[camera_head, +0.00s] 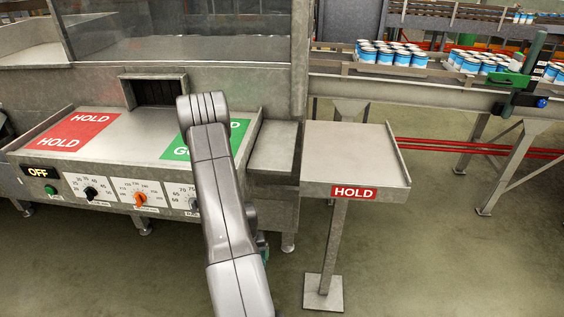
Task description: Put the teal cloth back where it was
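I cannot make out the teal cloth for certain. A small dark teal-green patch (265,255) shows at the right edge of my arm, low down in front of the machine. Most of it is hidden behind the arm, so I cannot tell whether it is the cloth or whether anything holds it. My grey arm rises from the bottom middle, and its bend stands in front of the machine's green panel. My gripper's fingers are not visible; the arm covers that area.
The machine's sloped top has a red HOLD panel (72,131) and a partly covered green panel (175,150). Below are knobs (140,198) and an OFF display (38,172). A bare HOLD stand (350,155) is to the right. Cans (390,53) sit on the roller conveyor behind.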

